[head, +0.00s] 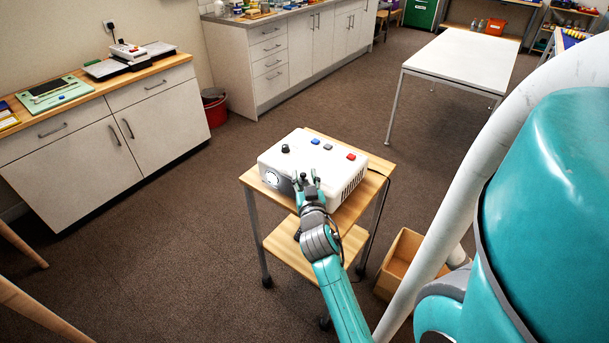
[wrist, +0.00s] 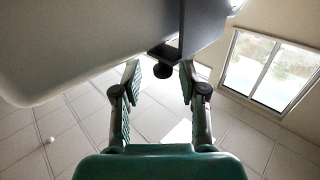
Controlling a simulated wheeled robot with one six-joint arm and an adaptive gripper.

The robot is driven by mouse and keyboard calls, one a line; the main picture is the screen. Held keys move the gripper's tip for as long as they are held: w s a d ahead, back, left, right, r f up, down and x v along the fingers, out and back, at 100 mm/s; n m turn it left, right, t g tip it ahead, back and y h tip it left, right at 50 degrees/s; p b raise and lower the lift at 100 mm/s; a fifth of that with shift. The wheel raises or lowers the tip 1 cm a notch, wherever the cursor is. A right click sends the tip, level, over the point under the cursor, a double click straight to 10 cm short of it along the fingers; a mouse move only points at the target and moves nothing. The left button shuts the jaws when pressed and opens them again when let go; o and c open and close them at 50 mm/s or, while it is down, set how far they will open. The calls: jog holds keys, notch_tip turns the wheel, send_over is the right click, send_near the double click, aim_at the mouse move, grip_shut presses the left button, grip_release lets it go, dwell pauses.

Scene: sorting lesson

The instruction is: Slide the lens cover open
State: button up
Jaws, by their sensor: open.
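A white projector (head: 300,155) sits on a small wooden cart. A round, bright lens (head: 272,178) shows at the left of its front face. My gripper (head: 307,181) is at the front face, to the right of the lens. In the wrist view my gripper (wrist: 160,72) is open, with a finger on each side of a small dark knob (wrist: 163,71) on a dark slide piece under the projector body (wrist: 85,45). Neither finger visibly touches the knob. How far the lens cover slides is hidden in the head view by my gripper.
The cart (head: 349,210) has a lower shelf. A cardboard box (head: 401,256) stands on the floor to its right.

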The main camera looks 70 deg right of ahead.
jog(key=v, duration=1.1)
jog(key=shift+d, duration=0.1)
jog(key=s+a+f+n+t+y, duration=0.1)
jog(key=a+f+n+t+y, duration=0.25)
jog(key=a, duration=0.65)
jog(key=s+a+f+n+t+y, duration=0.1)
jog(key=a+f+n+t+y, duration=0.2)
jog(key=a, duration=0.7)
jog(key=s+a+r+n+y, duration=0.2)
jog(key=s+a+n+y, duration=0.3)
jog(key=s+a+y, duration=0.4)
jog(key=s+a+g, duration=0.1)
jog(key=s+a, duration=0.3)
jog(key=s, duration=0.1)
jog(key=shift+s+r, duration=0.3)
jog(key=shift+r, duration=0.05)
jog(key=shift+a, duration=0.15)
